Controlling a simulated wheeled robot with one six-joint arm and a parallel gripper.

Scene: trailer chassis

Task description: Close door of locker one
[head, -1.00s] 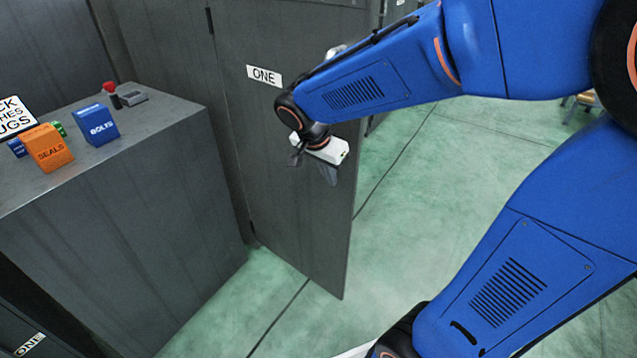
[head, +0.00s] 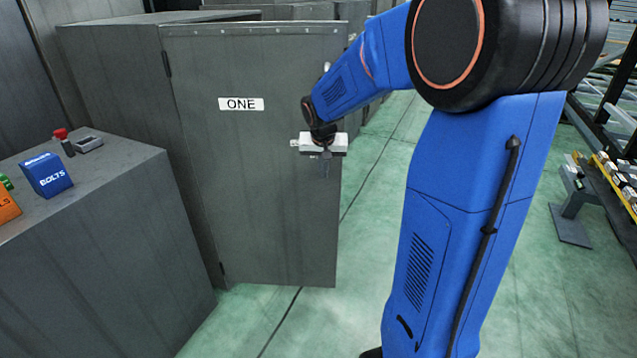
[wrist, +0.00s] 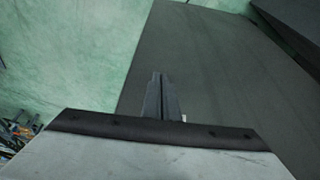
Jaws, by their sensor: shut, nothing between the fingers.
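The grey door of locker one (head: 262,190) carries a white "ONE" label (head: 241,104). It hangs on hinges at its left edge and stands out from the grey locker body (head: 115,70) behind it. My gripper (head: 324,168) is in front of the door near its right edge, at mid height. Its fingers (wrist: 158,95) are together and empty in the wrist view, with the door panel (wrist: 215,75) behind them. I cannot tell whether the fingertips touch the door. A handle at the door's right edge is mostly hidden by my arm.
A grey cabinet (head: 90,240) stands at the left, close to the door's hinge side, with a blue BOLTS box (head: 47,175) and a red-topped item (head: 62,138) on it. Green floor (head: 370,215) is open right of the door. A rack with parts (head: 615,180) stands at far right.

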